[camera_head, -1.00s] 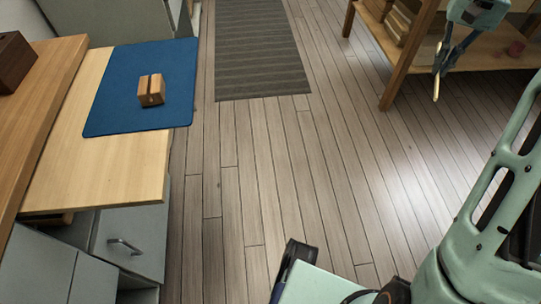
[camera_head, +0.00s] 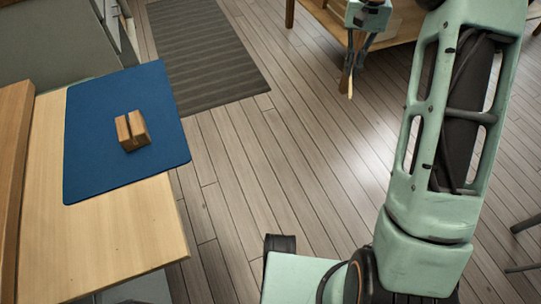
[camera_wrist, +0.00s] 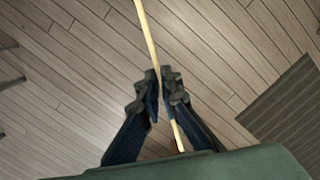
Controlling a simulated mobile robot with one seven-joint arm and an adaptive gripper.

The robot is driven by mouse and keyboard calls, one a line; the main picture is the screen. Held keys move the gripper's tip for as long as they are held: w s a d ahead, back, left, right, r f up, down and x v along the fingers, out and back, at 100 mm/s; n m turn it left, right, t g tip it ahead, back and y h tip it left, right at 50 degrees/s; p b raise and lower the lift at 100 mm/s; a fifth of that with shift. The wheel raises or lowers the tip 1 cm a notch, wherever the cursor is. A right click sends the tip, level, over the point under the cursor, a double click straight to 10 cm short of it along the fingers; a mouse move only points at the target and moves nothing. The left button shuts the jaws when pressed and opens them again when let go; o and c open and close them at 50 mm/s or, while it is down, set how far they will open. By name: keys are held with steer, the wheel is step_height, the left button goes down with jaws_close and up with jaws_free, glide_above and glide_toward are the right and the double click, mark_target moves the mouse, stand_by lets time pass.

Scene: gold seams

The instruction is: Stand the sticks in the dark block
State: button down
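My gripper (camera_head: 353,68) is at the upper right of the head view, above the floor in front of a wooden table. It is shut on a thin, pale wooden stick (camera_head: 350,87). In the wrist view the stick (camera_wrist: 149,32) runs between the two dark fingers of my gripper (camera_wrist: 160,83), sticking out on both sides. The dark block is not in view now. A small wooden block with a groove (camera_head: 136,130) sits on a blue mat (camera_head: 90,160) at the left. No other stick can be made out.
The mat lies on a light wooden counter (camera_head: 105,240) at the left. A grey striped rug (camera_head: 205,55) lies on the plank floor (camera_head: 290,165), which is open between counter and arm. The wooden table (camera_head: 400,35) is at the back right.

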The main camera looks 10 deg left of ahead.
steer(key=s+a+f+m+y+b, duration=0.1)
steer(key=s+a+f+m+y, duration=0.4)
steer(key=s+f, duration=0.3)
steer(key=s+a+f+m+y+b, duration=0.2)
steer(key=s+a+f+m+y, duration=0.4)
steer(key=f, duration=1.1)
steer(key=s+a+f+m+t+y+b, duration=0.1)
steer(key=s+a+f+m+y+b, duration=0.1)
steer(key=s+a+f+m+y, duration=0.4)
steer(key=shift+s+a+f+y, duration=0.4)
steer(key=shift+s+f, duration=1.8)
steer(key=shift+f, duration=1.55)
steer(key=shift+d, duration=0.1)
